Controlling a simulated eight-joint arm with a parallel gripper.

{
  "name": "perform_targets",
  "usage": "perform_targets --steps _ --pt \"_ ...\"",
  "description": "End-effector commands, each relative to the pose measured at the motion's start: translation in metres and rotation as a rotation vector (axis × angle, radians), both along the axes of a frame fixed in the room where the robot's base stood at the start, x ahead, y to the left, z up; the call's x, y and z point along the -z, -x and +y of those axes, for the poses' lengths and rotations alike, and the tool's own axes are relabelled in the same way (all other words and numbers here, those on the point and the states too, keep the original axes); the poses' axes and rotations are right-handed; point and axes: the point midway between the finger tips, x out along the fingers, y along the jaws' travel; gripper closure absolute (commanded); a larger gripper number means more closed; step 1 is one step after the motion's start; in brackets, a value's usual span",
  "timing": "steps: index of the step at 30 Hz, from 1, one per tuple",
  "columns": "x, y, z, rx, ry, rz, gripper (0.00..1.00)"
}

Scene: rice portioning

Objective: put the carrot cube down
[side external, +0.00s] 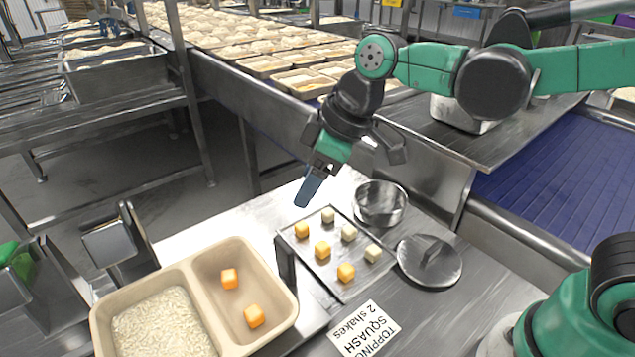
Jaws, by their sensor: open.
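Two orange cubes, which look like carrot, lie apart in the right compartment of the tan two-part tray (187,268): one upper cube (229,279) and one lower cube (254,316). Several more cubes sit on a small metal tray (330,285): a row of yellow-orange ones (323,250) and a row of pale ones (349,232). My gripper (306,193) points down above the far left end of the metal tray. It is open, with no cube visible at its blue fingertips. One finger largely hides the other.
White rice fills the tray's left compartment. A dark upright plate (286,265) stands between the two trays.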

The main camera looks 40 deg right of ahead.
Motion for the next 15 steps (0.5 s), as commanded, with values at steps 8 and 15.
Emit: perform_targets --steps 8,15 --pt "0.010 0.043 -0.085 0.562 -0.069 -0.117 0.42" --pt "0.018 0.056 -0.105 0.728 -0.104 -0.164 0.42"
